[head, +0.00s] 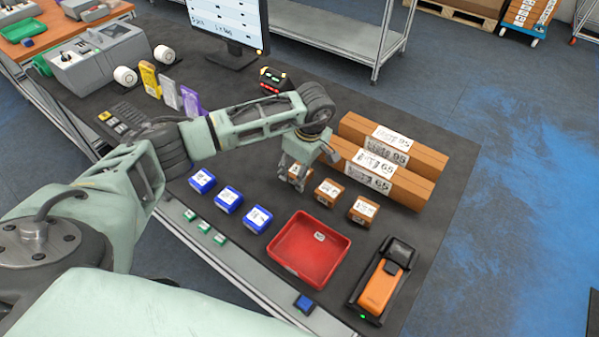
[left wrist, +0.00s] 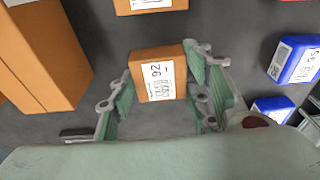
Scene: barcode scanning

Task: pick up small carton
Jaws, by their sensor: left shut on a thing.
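Several small brown cartons with white labels stand in a row on the dark table mat. The leftmost small carton (head: 294,171) is between the fingers of my left gripper (head: 300,180), which partly hide it in the head view. In the left wrist view the small carton (left wrist: 153,75) shows its label, with a finger of my left gripper (left wrist: 163,92) on each side; the gripper is shut on it. The middle small carton (head: 328,192) and the right small carton (head: 363,210) stand apart to the right. My right gripper is not in view.
Two long brown boxes (head: 405,185) lie behind the cartons. Blue boxes (head: 228,199) stand at left, a red tray (head: 310,250) in front, and an orange and black scanner (head: 382,280) at front right. A monitor (head: 228,22) stands at the back.

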